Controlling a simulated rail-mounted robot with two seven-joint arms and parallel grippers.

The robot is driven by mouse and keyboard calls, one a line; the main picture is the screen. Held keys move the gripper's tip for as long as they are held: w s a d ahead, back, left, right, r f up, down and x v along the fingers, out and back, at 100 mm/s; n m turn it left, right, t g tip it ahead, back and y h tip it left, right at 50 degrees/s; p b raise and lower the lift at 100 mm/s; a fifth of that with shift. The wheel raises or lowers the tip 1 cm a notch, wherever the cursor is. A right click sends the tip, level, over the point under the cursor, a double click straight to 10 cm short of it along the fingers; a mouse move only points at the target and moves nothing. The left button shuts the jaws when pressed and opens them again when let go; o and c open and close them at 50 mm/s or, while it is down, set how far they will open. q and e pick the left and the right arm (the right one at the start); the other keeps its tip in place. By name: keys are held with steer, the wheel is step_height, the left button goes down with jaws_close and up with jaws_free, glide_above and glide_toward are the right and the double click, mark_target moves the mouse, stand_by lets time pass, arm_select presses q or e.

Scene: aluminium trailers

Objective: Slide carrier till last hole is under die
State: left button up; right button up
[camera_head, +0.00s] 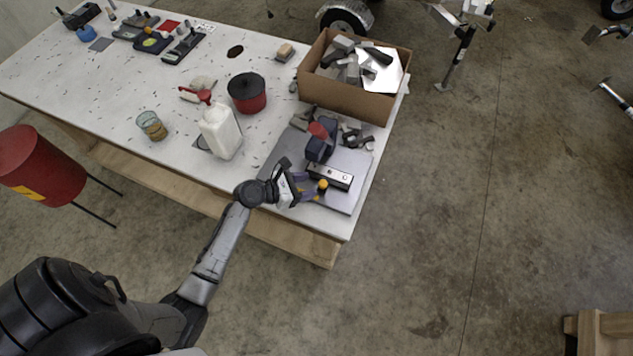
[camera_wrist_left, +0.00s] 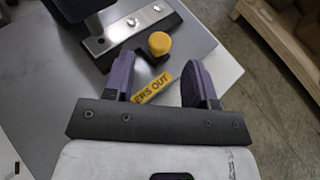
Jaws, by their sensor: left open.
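The carrier is a flat metal bar (camera_head: 328,177) with several holes in a dark holder. It lies in front of the dark blue press (camera_head: 319,146) that holds the die, on a grey metal plate (camera_head: 347,196). In the left wrist view the bar (camera_wrist_left: 129,27) runs from lower left to upper right, and its right end is near a yellow knob (camera_wrist_left: 159,43). The die itself is hidden. My left gripper (camera_head: 319,189) is open beside the knob, its two purple fingers (camera_wrist_left: 160,84) apart with nothing held between them. My right gripper is not in view.
A yellow "...ERS OUT" label (camera_wrist_left: 152,88) lies beyond my fingers. A cardboard box (camera_head: 343,98) of metal parts stands behind the press. A white jug (camera_head: 221,132) and a red pot (camera_head: 247,94) stand to the left. The table's front edge is close to my gripper.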

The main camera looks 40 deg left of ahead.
arm_select(q)
steer(key=v, duration=0.9)
steer(key=shift+p, duration=0.3)
